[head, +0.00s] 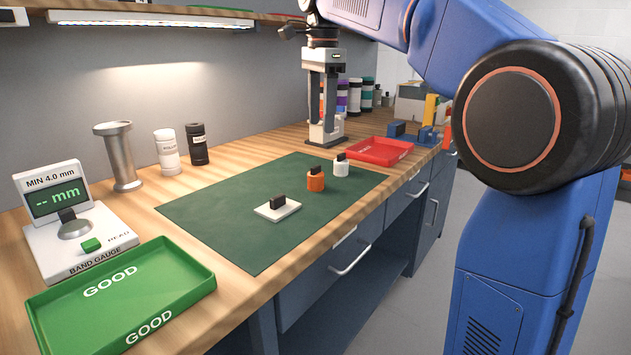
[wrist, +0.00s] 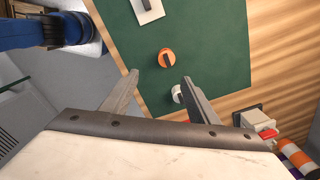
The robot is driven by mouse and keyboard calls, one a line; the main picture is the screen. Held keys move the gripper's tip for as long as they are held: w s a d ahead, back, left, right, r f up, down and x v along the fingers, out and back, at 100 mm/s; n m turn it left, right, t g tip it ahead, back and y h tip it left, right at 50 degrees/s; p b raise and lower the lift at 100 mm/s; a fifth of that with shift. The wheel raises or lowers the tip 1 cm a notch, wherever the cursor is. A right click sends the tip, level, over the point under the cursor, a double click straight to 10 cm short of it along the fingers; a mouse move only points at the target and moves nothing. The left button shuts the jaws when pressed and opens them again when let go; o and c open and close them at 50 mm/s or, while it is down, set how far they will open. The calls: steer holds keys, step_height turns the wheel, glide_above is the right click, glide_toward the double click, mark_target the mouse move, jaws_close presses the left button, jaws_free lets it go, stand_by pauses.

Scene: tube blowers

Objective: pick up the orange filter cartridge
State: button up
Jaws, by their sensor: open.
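The orange filter cartridge (head: 316,181) stands upright on the green mat (head: 240,238), with a black tab on top. In the wrist view the orange cartridge (wrist: 167,58) shows from above, beyond my fingertips. A white cartridge (head: 341,167) of the same shape stands just behind it to the right; it also shows in the wrist view (wrist: 177,94), close to the right finger. My gripper (head: 326,140) is open and empty, pointing down near the back of the mat, behind both cartridges. Its fingers (wrist: 152,88) are spread apart in the wrist view.
A flat white plate with a black tab (head: 278,208) lies on the mat. A red tray (head: 378,151) is at the right, a green GOOD tray (head: 120,296) at the front left. A band gauge (head: 78,235), metal stand (head: 119,157) and bottles (head: 167,152) line the left.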

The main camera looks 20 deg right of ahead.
mark_target(315, 174)
steer(key=shift+m, duration=0.7)
steer(key=f, duration=0.5)
steer(key=w+f, duration=0.1)
steer(key=f, duration=0.5)
steer(key=w+a+f, duration=0.1)
steer(key=f, duration=0.4)
steer(key=shift+f, duration=0.2)
steer(key=c, duration=1.1)
